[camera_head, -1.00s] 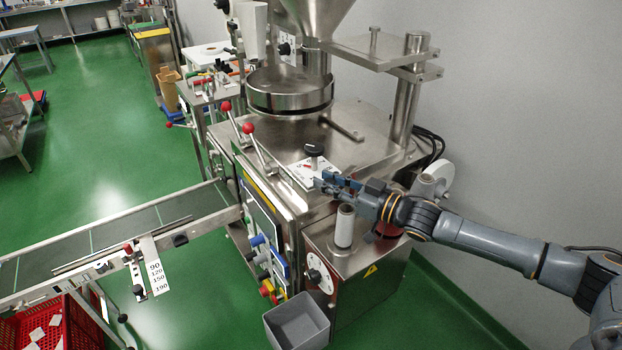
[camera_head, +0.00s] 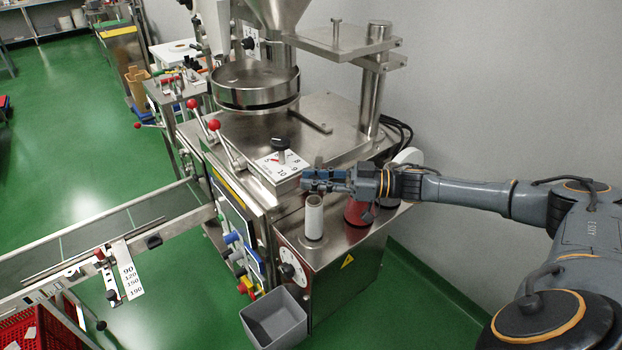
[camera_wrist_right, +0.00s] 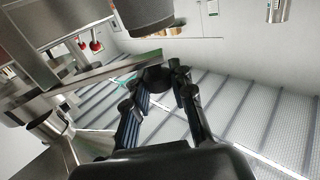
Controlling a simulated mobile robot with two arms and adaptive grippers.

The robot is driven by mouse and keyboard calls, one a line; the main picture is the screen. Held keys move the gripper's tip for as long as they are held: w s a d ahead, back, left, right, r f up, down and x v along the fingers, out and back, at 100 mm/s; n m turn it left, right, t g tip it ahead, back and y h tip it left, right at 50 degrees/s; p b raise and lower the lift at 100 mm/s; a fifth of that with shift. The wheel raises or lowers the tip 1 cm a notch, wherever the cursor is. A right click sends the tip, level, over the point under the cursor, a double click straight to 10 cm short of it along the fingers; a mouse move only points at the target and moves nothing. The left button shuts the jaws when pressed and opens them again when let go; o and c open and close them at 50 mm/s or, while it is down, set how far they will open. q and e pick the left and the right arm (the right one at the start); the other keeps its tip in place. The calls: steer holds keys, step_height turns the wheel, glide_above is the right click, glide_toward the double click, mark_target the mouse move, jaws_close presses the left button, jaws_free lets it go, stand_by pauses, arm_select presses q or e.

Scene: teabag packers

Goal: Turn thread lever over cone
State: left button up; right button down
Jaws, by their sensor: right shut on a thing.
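My right gripper (camera_head: 318,177) is above the side shelf of the steel machine, just above and behind a white thread cone (camera_head: 314,218). In the right wrist view my right gripper (camera_wrist_right: 168,75) has its fingertips closed about a dark round knob (camera_wrist_right: 153,80). A flat metal bar (camera_wrist_right: 112,73) runs to this knob from the left; I take it to be the thread lever. The head view hides the lever behind the fingers. A red cone (camera_head: 357,211) stands under the wrist, partly hidden. My left gripper is not in view.
The round steel pan (camera_head: 255,88) and hopper stand behind. A grey bin (camera_head: 274,320) is in front, and the conveyor (camera_head: 90,245) runs off left.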

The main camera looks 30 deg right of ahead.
steer(key=shift+r, duration=0.1)
steer(key=c, duration=1.1)
jaws_free()
steer(key=shift+d, duration=0.1)
steer(key=v, duration=1.2)
